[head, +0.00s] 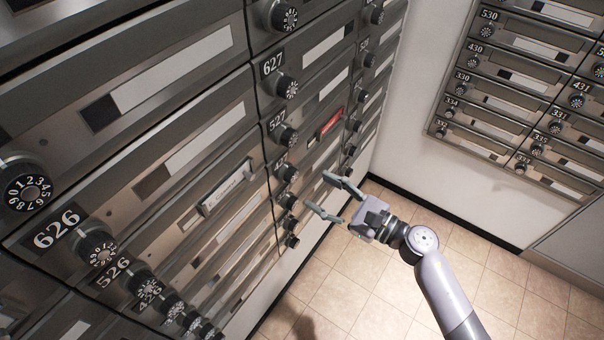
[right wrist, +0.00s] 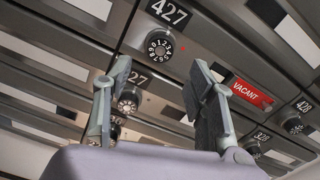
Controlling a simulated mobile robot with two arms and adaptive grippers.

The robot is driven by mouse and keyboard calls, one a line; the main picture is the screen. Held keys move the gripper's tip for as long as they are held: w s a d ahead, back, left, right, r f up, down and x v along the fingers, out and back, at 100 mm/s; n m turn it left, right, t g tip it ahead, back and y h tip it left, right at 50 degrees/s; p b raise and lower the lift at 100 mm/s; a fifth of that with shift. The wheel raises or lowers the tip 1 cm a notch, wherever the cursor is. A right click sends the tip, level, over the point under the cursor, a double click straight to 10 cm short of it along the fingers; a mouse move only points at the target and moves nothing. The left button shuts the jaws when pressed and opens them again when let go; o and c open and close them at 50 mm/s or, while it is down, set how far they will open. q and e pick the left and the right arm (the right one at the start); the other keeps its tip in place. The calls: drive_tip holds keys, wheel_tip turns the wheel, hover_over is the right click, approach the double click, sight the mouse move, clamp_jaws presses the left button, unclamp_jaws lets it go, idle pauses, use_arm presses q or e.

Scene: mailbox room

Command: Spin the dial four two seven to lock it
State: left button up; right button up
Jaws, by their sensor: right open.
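The 427 dial (right wrist: 160,46) is a round black knob with white digits, below the white-on-black 427 label (right wrist: 167,12) in the right wrist view. In the head view the matching dial (head: 288,173) seems to sit below the 527 dial (head: 287,135), its label too small to read surely. My right gripper (head: 317,190) is open and empty, its fingers pointing at the mailbox wall to the right of the dial column. In the right wrist view the gripper (right wrist: 160,68) has its fingers spread to either side below the 427 dial, apart from it. My left gripper is not in view.
Another dial (right wrist: 128,102) shows below, its label partly hidden by a finger. A red VACANT tag (right wrist: 250,93) is on the door to the right. More mailboxes (head: 520,85) hang on the right wall. The tiled floor (head: 350,290) is clear.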

sight(295, 177)
drive_tip(key=p+x, duration=0.1)
drive_tip(key=x, duration=0.5)
drive_tip(key=c, duration=1.1)
drive_tip(key=shift+c, duration=0.2)
drive_tip(key=shift+m, duration=0.4)
